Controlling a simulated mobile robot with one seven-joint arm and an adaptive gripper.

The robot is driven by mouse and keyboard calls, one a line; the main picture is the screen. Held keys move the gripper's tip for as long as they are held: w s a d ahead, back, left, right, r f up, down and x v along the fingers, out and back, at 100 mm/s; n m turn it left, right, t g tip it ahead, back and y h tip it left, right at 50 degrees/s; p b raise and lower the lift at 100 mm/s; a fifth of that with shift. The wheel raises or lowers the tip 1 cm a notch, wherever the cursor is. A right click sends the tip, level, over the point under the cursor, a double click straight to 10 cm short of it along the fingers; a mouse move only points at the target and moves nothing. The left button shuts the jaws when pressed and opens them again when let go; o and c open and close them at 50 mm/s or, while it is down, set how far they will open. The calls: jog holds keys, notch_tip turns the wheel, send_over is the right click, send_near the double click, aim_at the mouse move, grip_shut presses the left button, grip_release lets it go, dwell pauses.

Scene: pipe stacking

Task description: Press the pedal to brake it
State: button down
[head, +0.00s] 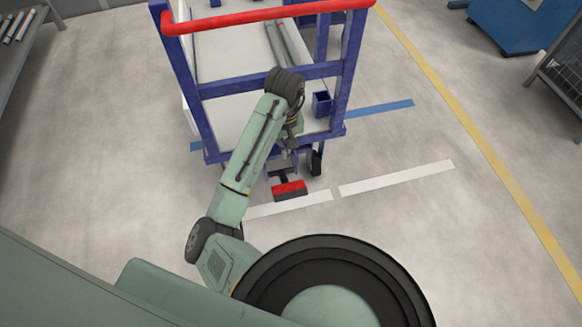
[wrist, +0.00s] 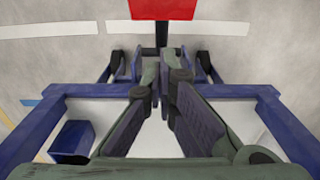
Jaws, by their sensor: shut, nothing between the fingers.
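The red pedal (head: 289,188) sits low at the near end of the blue cart (head: 270,71), just above the floor. In the wrist view the pedal (wrist: 163,9) shows at the top edge, partly cut off, on a dark stem. My gripper (head: 291,143) hangs over the cart's near end, behind the pedal and apart from it in the picture. In the wrist view the fingers of my gripper (wrist: 163,72) come together with nothing between them. Its height above the pedal is hard to tell.
The cart has a red handle bar (head: 265,15) on top and a small blue box (head: 322,103) on its right side. Cart wheels (head: 316,162) flank the pedal. White floor stripes (head: 395,178) lie in front.

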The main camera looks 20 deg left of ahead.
jog(key=shift+s, duration=0.1)
send_over(288, 183)
jog(key=w+a, duration=0.1)
jog(key=w, duration=0.1)
jog(key=f, duration=1)
jog(key=shift+s+a+f, duration=0.15)
jog(key=shift+s, duration=0.05)
jog(key=shift+s+d+f, duration=0.2)
jog(key=shift+s+f, duration=0.1)
jog(key=shift+f, duration=0.15)
jog(key=shift+s+d+f, duration=0.2)
jog(key=shift+s+f, duration=0.05)
jog(key=shift+f, duration=0.2)
jog(key=shift+s+d+f, duration=0.25)
jog(key=shift+f, duration=0.3)
jog(key=shift+d+f+p, duration=0.1)
jog(key=shift+d+p, duration=0.05)
jog(key=shift+p, duration=0.15)
